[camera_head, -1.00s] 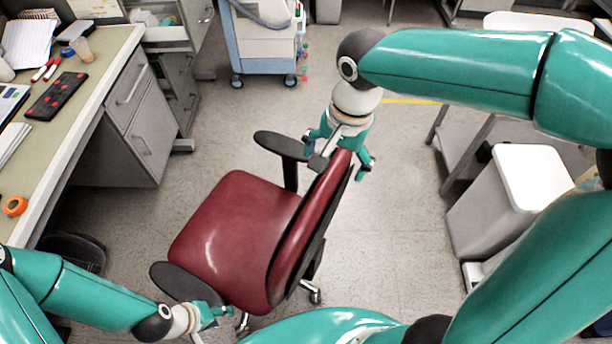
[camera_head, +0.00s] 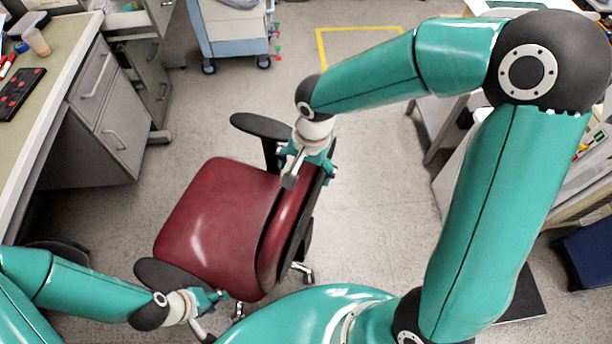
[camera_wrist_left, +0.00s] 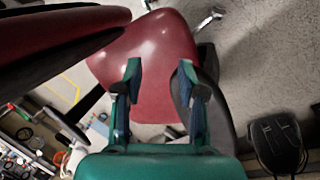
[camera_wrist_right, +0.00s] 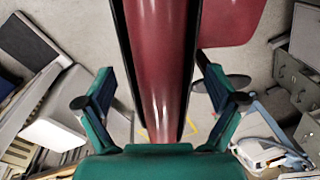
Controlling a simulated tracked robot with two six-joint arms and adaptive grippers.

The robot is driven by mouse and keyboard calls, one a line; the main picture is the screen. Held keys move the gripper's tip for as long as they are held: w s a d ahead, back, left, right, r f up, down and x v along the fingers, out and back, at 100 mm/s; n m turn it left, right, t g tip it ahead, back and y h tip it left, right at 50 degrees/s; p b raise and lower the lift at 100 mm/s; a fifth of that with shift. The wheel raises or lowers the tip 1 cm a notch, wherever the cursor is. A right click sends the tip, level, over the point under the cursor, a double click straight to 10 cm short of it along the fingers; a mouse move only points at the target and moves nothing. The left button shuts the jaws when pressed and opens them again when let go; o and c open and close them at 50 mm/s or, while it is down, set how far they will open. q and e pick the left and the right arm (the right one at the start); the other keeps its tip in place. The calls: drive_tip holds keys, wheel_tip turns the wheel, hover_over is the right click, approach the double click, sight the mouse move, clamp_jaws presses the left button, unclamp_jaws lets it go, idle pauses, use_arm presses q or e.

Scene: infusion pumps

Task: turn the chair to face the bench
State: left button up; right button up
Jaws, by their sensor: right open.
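The red chair (camera_head: 212,222) stands on the floor with its backrest (camera_head: 287,235) on the right and its seat front toward the bench (camera_head: 50,95) at the left. My right gripper (camera_head: 312,165) is at the top of the backrest. In the right wrist view its open fingers lie either side of the backrest (camera_wrist_right: 160,70), with gaps visible. My left gripper (camera_head: 212,300) is by the near black armrest (camera_head: 175,277). In the left wrist view its fingers are spread above the seat (camera_wrist_left: 150,50), one overlapping the armrest (camera_wrist_left: 215,120); contact is unclear.
Grey drawers (camera_head: 108,115) stand under the bench. A blue-white cart (camera_head: 232,35) is at the back, near yellow floor tape (camera_head: 322,45). Grey furniture stands behind my right arm. Clear floor lies behind the chair and to its right.

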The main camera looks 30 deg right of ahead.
drive_tip(key=shift+f+b, duration=0.35)
drive_tip(key=shift+f, duration=0.55)
drive_tip(key=c, duration=1.6)
drive_tip(key=shift+w, duration=0.1)
